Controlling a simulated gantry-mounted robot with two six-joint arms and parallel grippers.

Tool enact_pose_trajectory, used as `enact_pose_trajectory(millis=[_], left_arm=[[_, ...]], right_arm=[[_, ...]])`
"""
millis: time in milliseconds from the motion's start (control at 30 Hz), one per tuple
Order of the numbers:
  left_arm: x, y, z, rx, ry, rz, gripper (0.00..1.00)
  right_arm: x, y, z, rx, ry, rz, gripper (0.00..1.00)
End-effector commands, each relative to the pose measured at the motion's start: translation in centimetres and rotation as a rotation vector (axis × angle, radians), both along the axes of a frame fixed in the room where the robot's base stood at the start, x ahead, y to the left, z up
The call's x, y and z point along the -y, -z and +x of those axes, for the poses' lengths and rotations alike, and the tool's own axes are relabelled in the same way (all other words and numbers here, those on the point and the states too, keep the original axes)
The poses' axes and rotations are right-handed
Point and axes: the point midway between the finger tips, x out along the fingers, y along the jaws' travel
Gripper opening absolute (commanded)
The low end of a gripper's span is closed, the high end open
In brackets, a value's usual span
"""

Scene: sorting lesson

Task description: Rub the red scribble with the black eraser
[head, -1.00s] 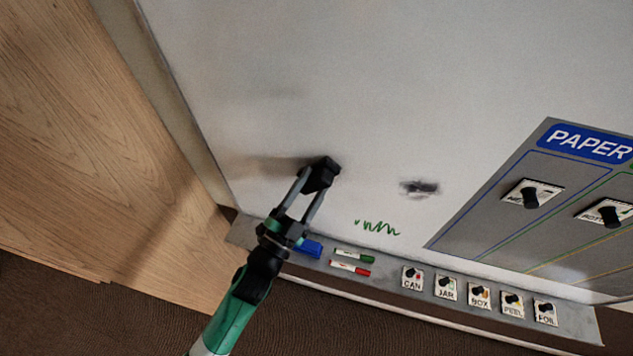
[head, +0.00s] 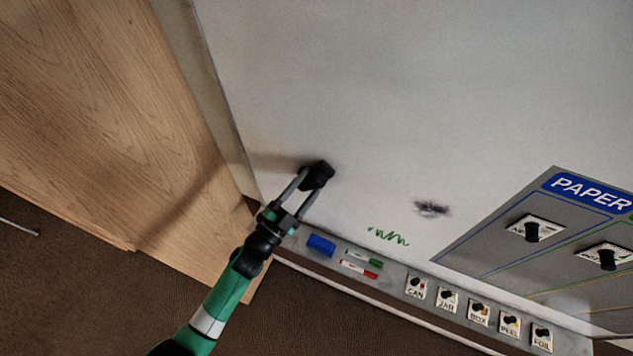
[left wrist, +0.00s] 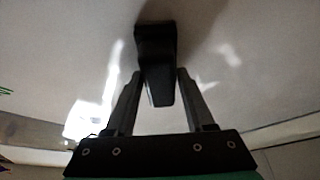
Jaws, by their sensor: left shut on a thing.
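My left gripper (head: 311,180) is shut on the black eraser (head: 319,173) and holds it at the lower left part of the whiteboard (head: 400,90). In the left wrist view the eraser (left wrist: 156,62) sits between the two fingers, with the board close behind it; whether it touches the board I cannot tell. No red scribble shows in any view; the eraser and gripper may hide that part of the board. A green scribble (head: 388,237) and a dark grey smudge (head: 432,208) are on the board to the right of the eraser. My right gripper is not in view.
The tray (head: 393,278) below the board holds a blue block (head: 321,245), a green marker (head: 364,258), a red marker (head: 359,269) and several labelled cards with black knobs. A grey PAPER panel (head: 490,245) is at the right. A wooden surface (head: 90,110) lies left.

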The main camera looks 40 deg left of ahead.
Motion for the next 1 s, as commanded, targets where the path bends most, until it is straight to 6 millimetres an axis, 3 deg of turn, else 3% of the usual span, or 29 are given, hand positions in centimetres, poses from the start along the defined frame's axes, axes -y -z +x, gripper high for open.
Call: enact_pose_trajectory(millis=[233,533,1000], left_arm=[[-0.7,-0.2,-0.1,-0.001,-0.005,0.000,0.09],[-3.4,-0.2,-0.9,-0.001,-0.006,0.000,0.09],[-3.3,0.0,-1.9,-0.001,-0.001,0.000,0.09]], right_arm=[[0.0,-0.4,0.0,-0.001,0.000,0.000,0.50],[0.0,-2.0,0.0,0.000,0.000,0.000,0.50],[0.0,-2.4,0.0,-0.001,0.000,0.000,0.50]])
